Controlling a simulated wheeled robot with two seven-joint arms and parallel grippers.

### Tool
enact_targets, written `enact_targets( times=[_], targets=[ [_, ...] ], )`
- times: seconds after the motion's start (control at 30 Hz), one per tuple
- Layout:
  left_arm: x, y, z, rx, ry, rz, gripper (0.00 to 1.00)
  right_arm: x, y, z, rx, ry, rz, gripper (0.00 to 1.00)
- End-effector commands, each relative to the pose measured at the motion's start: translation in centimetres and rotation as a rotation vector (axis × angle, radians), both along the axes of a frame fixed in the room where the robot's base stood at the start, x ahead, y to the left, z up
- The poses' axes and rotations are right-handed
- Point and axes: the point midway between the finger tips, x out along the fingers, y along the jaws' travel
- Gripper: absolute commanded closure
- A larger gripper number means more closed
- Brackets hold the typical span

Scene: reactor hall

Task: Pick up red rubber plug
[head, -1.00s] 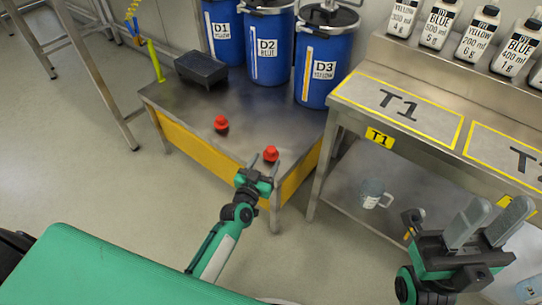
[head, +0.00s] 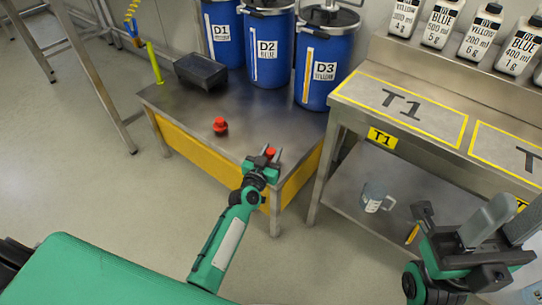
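Two red rubber plugs are on the low steel table (head: 185,108). One red plug (head: 220,126) stands near the middle of the tabletop, clear of my grippers. The other red plug (head: 270,152) is near the table's front right corner, partly hidden by my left gripper (head: 267,155). The fingers of my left gripper appear apart, one on each side of this plug; I cannot tell whether they touch it.
Blue drums D1 (head: 223,36), D2 (head: 268,50) and D3 (head: 322,68) stand behind the plugs. A black box (head: 201,71) is at the back left. The bench (head: 395,105) at right holds several bottles above and a clear jug (head: 375,196) on its lower shelf.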

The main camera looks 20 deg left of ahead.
Motion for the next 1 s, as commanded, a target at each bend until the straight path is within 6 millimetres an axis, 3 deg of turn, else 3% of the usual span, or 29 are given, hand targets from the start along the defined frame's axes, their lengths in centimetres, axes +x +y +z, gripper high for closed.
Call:
enact_targets(
  times=[0.03, 0.1, 0.13, 0.57, 0.83, 1.0],
  targets=[
    [0.0, 0.0, 0.0, 0.000, 0.000, 0.000, 0.78, 0.1, 0.0, -0.1, -0.001, 0.003, 0.000, 0.64],
    [0.0, 0.0, 0.0, 0.000, 0.000, 0.000, 0.92, 0.1, 0.1, -0.2, -0.003, 0.005, 0.001, 0.64],
    [0.0, 0.0, 0.0, 0.000, 0.000, 0.000, 0.93, 0.2, 0.1, -0.2, -0.004, 0.006, 0.001, 0.64],
    [0.1, 0.1, 0.7, 0.000, -0.001, 0.000, 0.93, 0.4, 0.2, -0.3, -0.017, 0.025, 0.002, 0.64],
    [0.7, 0.3, 3.9, 0.002, 0.000, 0.000, 0.93, 0.6, 0.2, -0.5, -0.024, 0.105, 0.002, 0.64],
    [1.4, 0.6, 6.6, 0.002, -0.001, 0.000, 0.93, 4.4, 1.9, -3.3, -0.092, 0.447, 0.030, 0.64]
  ],
)
